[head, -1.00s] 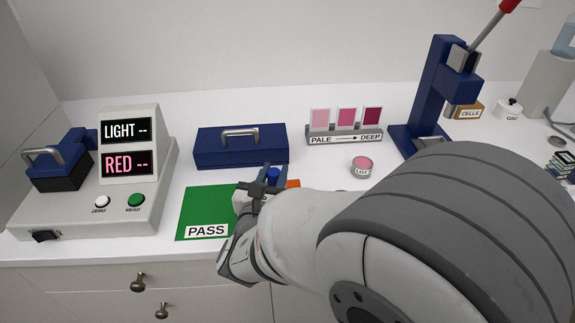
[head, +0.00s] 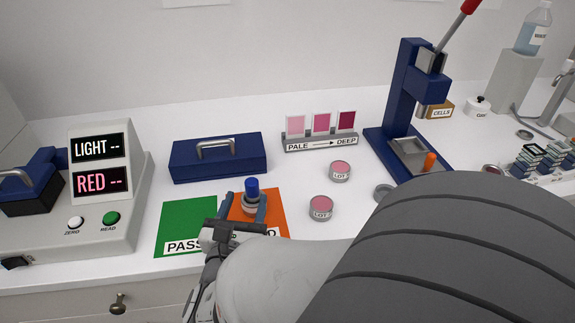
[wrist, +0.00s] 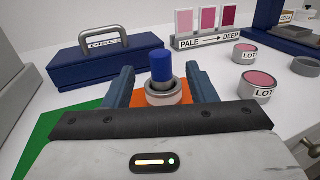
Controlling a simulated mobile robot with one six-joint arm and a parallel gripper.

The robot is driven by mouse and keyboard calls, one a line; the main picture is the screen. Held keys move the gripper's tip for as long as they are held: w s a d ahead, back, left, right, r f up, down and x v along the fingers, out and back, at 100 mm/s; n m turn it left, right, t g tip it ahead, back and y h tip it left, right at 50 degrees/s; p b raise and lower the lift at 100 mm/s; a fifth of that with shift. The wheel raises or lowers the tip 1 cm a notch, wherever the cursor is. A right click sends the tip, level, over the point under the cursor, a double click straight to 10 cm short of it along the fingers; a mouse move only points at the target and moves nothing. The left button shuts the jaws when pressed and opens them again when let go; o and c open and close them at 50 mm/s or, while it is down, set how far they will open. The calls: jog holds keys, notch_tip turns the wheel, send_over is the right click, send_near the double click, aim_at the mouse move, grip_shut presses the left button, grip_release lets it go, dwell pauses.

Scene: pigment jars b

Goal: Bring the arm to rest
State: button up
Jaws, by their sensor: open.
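My gripper (head: 242,207) is open over the front of the bench, its blue fingers apart. A small grey ring-shaped holder with a blue top (head: 252,190) stands upright on the orange mat (head: 273,206). In the wrist view this blue-topped piece (wrist: 162,68) shows between and beyond my two fingers, with a gap on each side. My arm covers the lower right of the head view and hides part of the bench front. The green PASS mat (head: 183,222) lies left of the orange one, its label partly covered by my gripper.
A blue case (head: 218,160) stands behind the mats. Two pink LOT jars (head: 321,209) (head: 340,171) stand to the right, near a blue lever press (head: 403,120). A pale-to-deep swatch stand (head: 320,142) is at the back. A meter (head: 100,190) stands at left.

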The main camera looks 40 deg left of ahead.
jog(key=shift+v, duration=0.85)
